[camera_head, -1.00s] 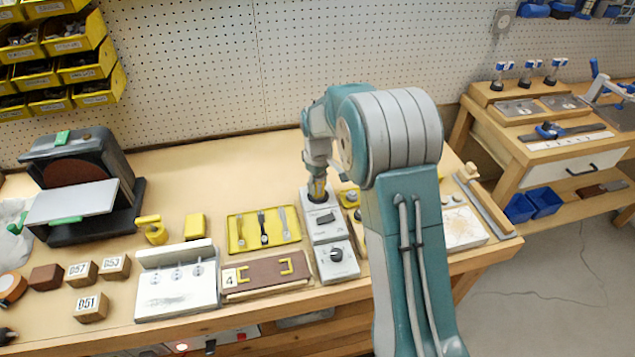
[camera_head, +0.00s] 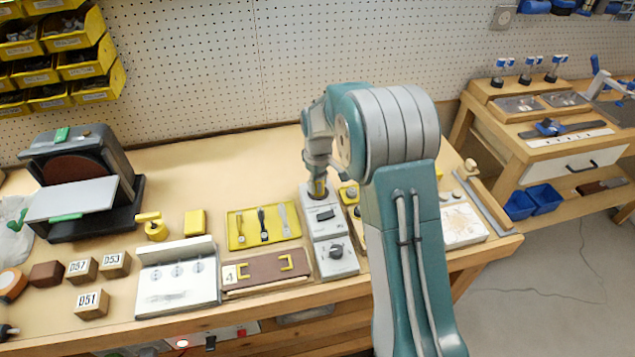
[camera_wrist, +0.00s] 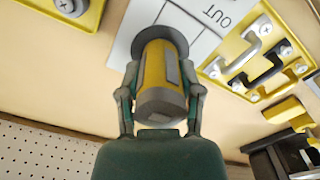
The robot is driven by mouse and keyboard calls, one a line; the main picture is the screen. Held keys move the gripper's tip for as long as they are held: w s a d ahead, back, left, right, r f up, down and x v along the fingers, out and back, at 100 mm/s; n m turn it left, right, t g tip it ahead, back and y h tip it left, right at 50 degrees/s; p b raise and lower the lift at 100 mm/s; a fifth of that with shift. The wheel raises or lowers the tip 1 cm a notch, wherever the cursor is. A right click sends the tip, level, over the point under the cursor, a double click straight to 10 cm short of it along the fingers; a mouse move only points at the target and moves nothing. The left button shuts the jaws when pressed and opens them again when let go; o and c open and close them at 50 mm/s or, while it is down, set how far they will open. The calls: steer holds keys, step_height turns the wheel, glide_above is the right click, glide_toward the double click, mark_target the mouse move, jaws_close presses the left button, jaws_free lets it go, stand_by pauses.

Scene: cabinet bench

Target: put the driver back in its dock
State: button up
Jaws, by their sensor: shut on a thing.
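The driver is a yellow and dark grey cylinder (camera_wrist: 163,68) in the wrist view. My gripper (camera_wrist: 162,88) is shut on it, with one finger on each side. In the head view my gripper (camera_head: 318,187) points down over the back end of the grey dock unit (camera_head: 325,229), and only a bit of yellow shows there.
A grey box with a dark knob (camera_head: 337,262) stands at the dock's near end. The bench behind is clear.

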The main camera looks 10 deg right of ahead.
stand_by(0.3)
steer(key=o, duration=1.1)
steer(key=shift+o, duration=0.5)
steer(key=shift+f, duration=0.1)
steer(key=shift+o, duration=0.6)
steer(key=shift+r, duration=3.55)
